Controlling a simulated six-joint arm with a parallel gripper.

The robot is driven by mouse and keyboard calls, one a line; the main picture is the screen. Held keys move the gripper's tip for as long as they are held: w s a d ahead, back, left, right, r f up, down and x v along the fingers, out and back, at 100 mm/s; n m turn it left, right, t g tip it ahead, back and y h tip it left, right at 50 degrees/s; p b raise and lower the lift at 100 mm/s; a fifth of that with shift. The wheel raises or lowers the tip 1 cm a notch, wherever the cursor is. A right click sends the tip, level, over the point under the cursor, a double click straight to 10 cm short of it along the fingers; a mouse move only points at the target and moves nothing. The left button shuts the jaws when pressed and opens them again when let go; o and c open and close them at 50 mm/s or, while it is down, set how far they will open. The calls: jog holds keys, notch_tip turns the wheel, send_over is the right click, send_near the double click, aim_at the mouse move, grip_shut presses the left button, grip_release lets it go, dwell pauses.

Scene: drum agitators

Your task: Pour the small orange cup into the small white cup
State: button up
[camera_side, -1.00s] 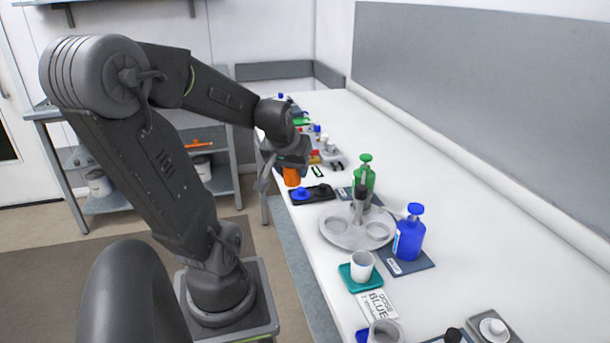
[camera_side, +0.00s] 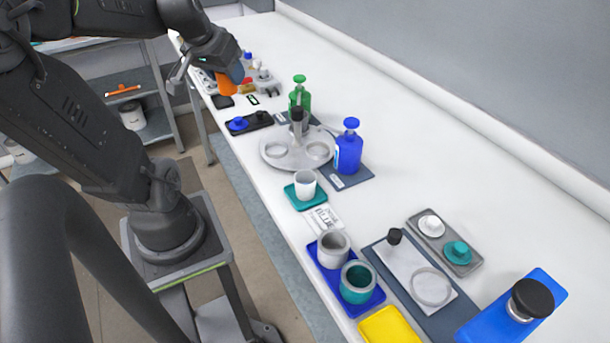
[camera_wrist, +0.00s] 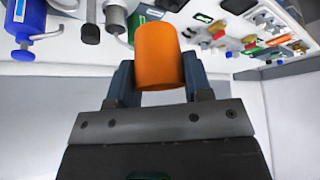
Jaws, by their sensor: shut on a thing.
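The small orange cup (camera_side: 226,84) is in my gripper (camera_side: 232,76), above the far part of the bench in the side view. In the wrist view the orange cup (camera_wrist: 159,56) sits between the two fingers of my gripper (camera_wrist: 158,78), which is shut on it. Its contents cannot be seen. The small white cup (camera_side: 305,184) stands upright on a teal square coaster (camera_side: 293,198), nearer the camera than my gripper and apart from it.
A grey round tray (camera_side: 283,160) with a post lies between my gripper and the white cup. A blue pump bottle (camera_side: 348,150) and a green one (camera_side: 300,98) stand beside it. A blue tray (camera_side: 369,306) with grey and teal cups is in front.

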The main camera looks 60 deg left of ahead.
jog(key=w+d+m+g+h, duration=0.2)
jog(key=w+d+m+h, duration=0.6)
jog(key=m, duration=1.2)
jog(key=shift+w+d+h, duration=0.25)
jog(key=shift+w+h, duration=0.25)
jog(key=shift+w, duration=0.1)
jog(key=d+m, duration=0.1)
jog(key=w+m+g, duration=0.1)
jog(key=m, duration=0.1)
jog(key=shift+w+d+r+g, duration=0.2)
jog(key=shift+d+g, duration=0.1)
jog(key=shift+d, duration=0.1)
jog(key=shift+s+f, duration=0.1)
jog(key=shift+f, duration=3.75)
